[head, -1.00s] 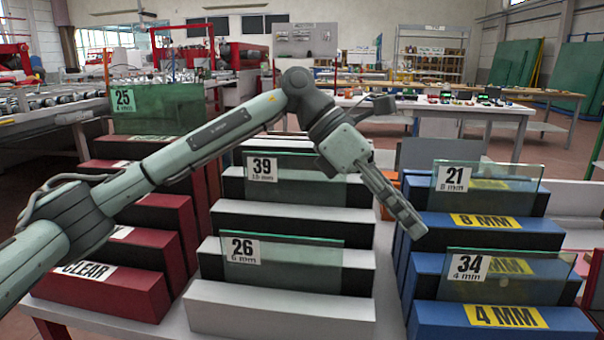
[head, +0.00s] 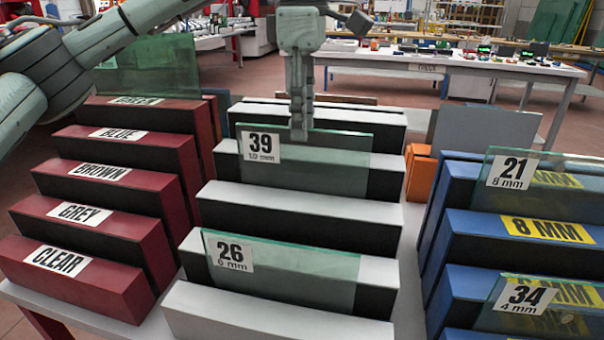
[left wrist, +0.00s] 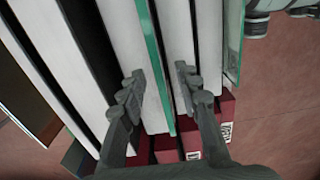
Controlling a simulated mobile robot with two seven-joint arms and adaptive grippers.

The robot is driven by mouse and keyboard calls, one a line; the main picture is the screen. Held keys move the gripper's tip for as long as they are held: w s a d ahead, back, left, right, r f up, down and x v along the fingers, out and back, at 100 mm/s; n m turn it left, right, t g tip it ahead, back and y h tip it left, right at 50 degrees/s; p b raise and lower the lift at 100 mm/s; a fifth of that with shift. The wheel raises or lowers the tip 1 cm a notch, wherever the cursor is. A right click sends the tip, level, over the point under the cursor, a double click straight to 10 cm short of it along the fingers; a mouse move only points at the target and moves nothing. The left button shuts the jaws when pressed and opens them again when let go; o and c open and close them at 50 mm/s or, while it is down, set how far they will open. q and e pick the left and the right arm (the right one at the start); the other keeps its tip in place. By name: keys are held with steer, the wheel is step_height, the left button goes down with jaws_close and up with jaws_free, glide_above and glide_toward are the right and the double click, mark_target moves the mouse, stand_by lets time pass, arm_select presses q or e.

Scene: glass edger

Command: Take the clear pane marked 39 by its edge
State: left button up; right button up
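The clear pane marked 39, 10 mm (head: 335,160), stands upright in a slot of the middle white stepped rack (head: 320,205). My left gripper (head: 300,135) points down at its top edge, just right of the number label. In the left wrist view my left gripper (left wrist: 158,82) is open, with one finger on each side of a green glass edge (left wrist: 154,70), which appears to be that pane. A gap shows between the glass and each finger. The pane's lower part is hidden in the slot. My right gripper is in neither view.
The pane marked 26 (head: 310,275) stands in a nearer slot. Panes 21 (head: 545,190) and 34 (head: 565,310) are in the blue rack at the right. A red labelled rack (head: 110,195) is at the left, with a green pane (head: 150,68) behind. Orange blocks (head: 420,170) sit between racks.

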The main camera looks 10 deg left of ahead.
mark_target(302, 175)
arm_select(q)
step_height(302, 175, down, 4)
steer(key=shift+a+f, duration=0.1)
steer(key=shift+f, duration=0.05)
jaws_close()
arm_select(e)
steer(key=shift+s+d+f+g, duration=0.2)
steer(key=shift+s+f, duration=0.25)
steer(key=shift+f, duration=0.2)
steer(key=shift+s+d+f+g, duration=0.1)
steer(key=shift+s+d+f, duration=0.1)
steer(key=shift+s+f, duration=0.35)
arm_select(q)
steer(key=shift+w, duration=0.1)
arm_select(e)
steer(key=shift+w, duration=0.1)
